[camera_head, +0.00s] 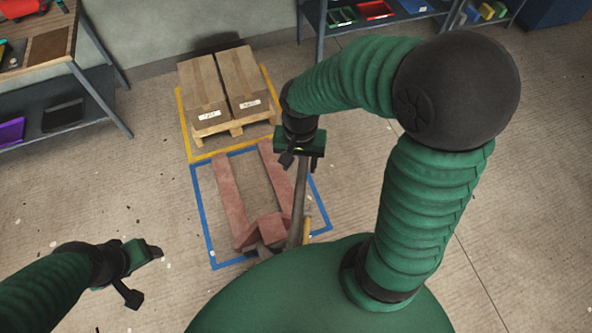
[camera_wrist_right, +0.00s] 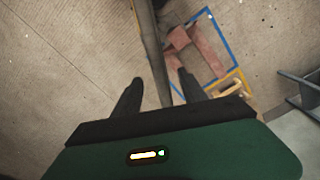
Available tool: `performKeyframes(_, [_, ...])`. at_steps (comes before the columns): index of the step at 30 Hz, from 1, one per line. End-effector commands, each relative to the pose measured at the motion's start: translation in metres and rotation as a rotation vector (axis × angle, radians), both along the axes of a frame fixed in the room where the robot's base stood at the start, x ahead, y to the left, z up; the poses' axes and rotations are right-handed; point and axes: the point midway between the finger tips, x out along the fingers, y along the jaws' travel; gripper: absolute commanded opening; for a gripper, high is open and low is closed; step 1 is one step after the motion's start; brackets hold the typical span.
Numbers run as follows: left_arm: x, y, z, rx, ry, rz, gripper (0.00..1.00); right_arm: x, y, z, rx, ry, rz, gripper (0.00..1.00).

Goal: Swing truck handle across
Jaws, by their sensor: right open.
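The red pallet truck (camera_head: 232,200) stands inside a blue floor outline, its forks pointing to the back. Its grey handle (camera_head: 298,205) rises from the right side of the truck's near end towards my right gripper (camera_head: 301,164). That gripper is open, at the handle's upper end. In the right wrist view the handle (camera_wrist_right: 151,45) runs between the two spread fingers of the right gripper (camera_wrist_right: 160,92), with gaps on both sides. Whether it lies fully within their depth I cannot tell. My left gripper (camera_head: 146,277) is open and empty at the lower left, well apart from the truck.
A wooden pallet (camera_head: 236,128) with two cardboard boxes (camera_head: 203,88) stands in a yellow outline beyond the truck. A workbench (camera_head: 60,60) is at the upper left, and a shelf (camera_head: 375,20) at the back. Floor between left gripper and truck is clear.

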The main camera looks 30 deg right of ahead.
Motion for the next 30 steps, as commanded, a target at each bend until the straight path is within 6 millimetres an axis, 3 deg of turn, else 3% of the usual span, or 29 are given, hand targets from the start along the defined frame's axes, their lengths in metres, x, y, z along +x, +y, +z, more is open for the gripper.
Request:
performKeyframes(9, [0.000, 0.000, -0.001, 0.000, 0.000, -0.001, 0.64, 0.000, 0.000, -0.080, 0.005, 0.009, 0.003, 0.50])
performKeyframes(15, [0.000, 0.000, -0.002, 0.000, 0.000, -0.001, 0.64, 0.000, 0.001, -0.121, 0.002, 0.006, 0.003, 0.50])
performKeyframes(21, [0.000, 0.000, -0.002, 0.000, 0.000, 0.000, 0.64, 0.000, 0.001, -0.140, 0.000, 0.001, 0.001, 0.50])
performKeyframes(29, [0.000, 0.000, -0.002, 0.000, 0.000, 0.000, 0.64, 0.001, 0.000, -0.142, 0.001, 0.002, 0.000, 0.50])
performKeyframes(30, [0.000, 0.000, -0.002, 0.000, 0.000, 0.000, 0.64, 0.001, 0.000, -0.142, 0.001, 0.002, 0.000, 0.44])
